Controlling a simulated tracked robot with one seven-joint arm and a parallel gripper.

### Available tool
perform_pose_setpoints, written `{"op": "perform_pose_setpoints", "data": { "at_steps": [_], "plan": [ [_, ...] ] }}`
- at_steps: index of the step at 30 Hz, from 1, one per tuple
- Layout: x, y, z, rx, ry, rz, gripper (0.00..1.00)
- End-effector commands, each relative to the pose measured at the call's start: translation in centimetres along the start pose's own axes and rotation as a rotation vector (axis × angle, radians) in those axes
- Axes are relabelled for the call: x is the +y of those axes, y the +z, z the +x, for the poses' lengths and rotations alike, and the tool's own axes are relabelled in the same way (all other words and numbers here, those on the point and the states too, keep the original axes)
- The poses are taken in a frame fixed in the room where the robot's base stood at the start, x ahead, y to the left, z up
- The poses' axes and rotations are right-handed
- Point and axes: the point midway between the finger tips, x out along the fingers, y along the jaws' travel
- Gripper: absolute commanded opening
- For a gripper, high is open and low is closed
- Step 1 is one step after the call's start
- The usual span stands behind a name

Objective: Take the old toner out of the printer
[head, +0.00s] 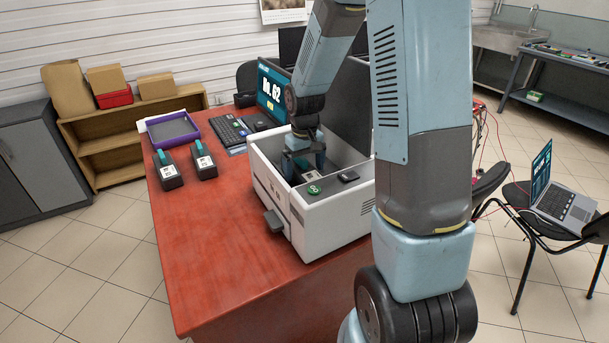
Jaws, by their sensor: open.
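The printer (334,220) is a white open-topped box on the red desk. Inside it sits a dark toner cartridge with a white label (311,178), partly hidden by the printer's walls and my gripper. My gripper (304,166) reaches down into the printer, with its fingers open at the toner. I cannot tell whether the fingers touch it. Two black toner cartridges with teal handles and white labels, one on the left (168,172) and one on the right (204,162), stand on the desk left of the printer.
A purple-rimmed tray (196,132) lies at the desk's back left. A keyboard (228,131) and a monitor (270,92) stand behind the printer. The red desk (215,240) is clear at the front left. A chair with a laptop (565,203) is at the right.

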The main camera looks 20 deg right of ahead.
Motion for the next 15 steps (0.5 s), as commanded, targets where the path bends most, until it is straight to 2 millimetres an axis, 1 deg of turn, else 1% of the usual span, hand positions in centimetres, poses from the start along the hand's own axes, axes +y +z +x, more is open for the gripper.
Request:
{"op": "perform_pose_setpoints", "data": {
  "at_steps": [3, 15],
  "plan": [
    [-0.01, -0.01, -0.03, 0.0, 0.0, 0.0, 1.0],
    [-0.04, -0.02, -0.05, 0.0, 0.0, -0.001, 0.62]
  ]
}}
